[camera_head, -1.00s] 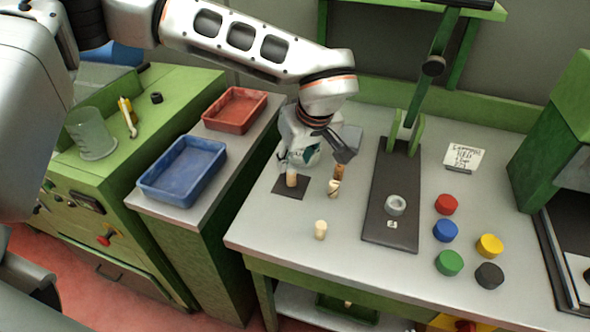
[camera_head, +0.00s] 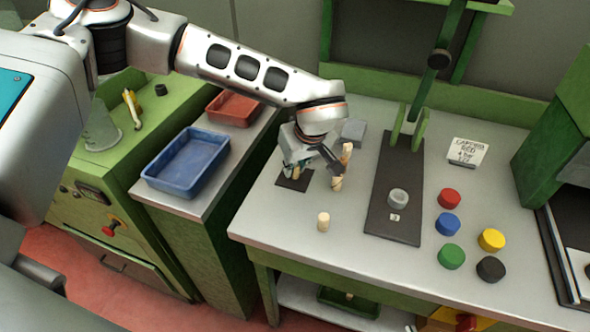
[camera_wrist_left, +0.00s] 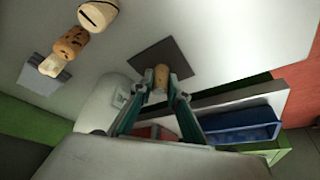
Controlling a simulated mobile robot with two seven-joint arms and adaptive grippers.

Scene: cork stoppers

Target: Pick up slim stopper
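A pale, slim stopper (camera_wrist_left: 161,76) stands at the dark square mat (camera_head: 294,181). My left gripper (camera_head: 299,168) has come down over it, with one finger on each side. In the left wrist view its fingertips (camera_wrist_left: 161,84) are close to the stopper's sides; whether they touch it I cannot tell. In the head view the gripper mostly hides this stopper. My right gripper is not in view.
Close right of the gripper are other stoppers: a cream one with a dark line (camera_wrist_left: 98,14), a speckled cork (camera_wrist_left: 72,42) and a pale one (camera_wrist_left: 52,66) near a grey block (camera_head: 353,132). Another stopper (camera_head: 323,222) stands nearer the front. A black press base (camera_head: 392,226) is further right.

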